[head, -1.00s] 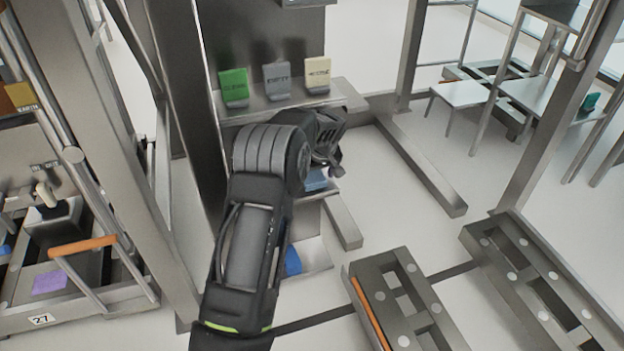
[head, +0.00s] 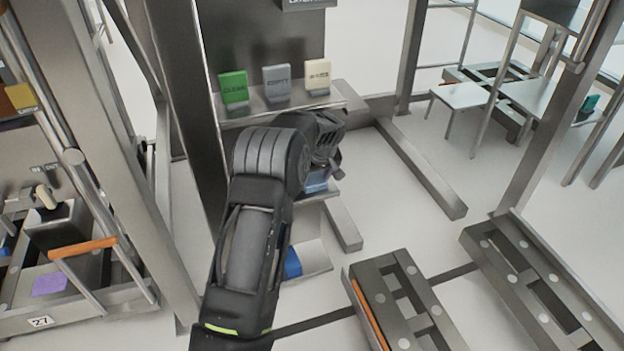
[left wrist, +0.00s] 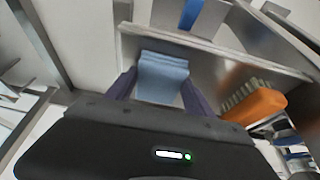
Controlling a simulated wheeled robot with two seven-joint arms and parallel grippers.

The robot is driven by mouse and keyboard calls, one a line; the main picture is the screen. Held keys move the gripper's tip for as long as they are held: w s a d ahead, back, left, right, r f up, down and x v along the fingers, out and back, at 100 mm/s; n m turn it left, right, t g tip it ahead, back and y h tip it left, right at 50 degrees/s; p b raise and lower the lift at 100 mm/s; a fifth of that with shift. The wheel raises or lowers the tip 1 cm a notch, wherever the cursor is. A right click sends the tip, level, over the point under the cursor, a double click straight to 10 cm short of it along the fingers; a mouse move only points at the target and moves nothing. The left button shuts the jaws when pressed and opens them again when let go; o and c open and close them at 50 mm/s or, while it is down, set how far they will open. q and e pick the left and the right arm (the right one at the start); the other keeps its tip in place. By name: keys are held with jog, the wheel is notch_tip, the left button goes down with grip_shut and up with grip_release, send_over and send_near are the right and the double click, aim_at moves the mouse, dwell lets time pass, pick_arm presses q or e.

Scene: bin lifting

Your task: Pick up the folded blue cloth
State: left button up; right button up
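The folded blue cloth (left wrist: 162,75) lies on a metal shelf and shows between the two fingers of my left gripper (left wrist: 160,92) in the left wrist view. The fingers are spread, one on each side of the cloth, with a narrow gap at the left finger. I cannot tell whether the right finger touches it. In the head view my left gripper (head: 329,168) is over the shelf, and only part of the blue cloth (head: 317,183) shows beneath it. My right gripper is in neither view.
An orange brush (left wrist: 254,103) lies right of the cloth. Another blue item (head: 292,263) is on a lower tray. Green (head: 233,88), grey (head: 276,80) and cream (head: 318,74) signs stand on the shelf above. A metal post (head: 185,110) is close left of my arm.

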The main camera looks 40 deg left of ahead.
pick_arm(q)
jog(key=c, duration=0.8)
jog(key=shift+r, duration=0.1)
jog(key=shift+d+r+p, duration=0.1)
jog(key=shift+r+p, duration=0.2)
jog(key=shift+r, duration=0.45)
jog(key=s+d, duration=0.3)
jog(key=d, duration=0.2)
jog(key=s+d, duration=0.4)
jog(key=s+d+p, duration=0.1)
jog(key=s+d, duration=0.2)
jog(key=d, duration=0.2)
jog(key=shift+s+d+f, duration=0.1)
jog(key=shift+s+d, duration=0.05)
jog(key=shift+d, duration=0.15)
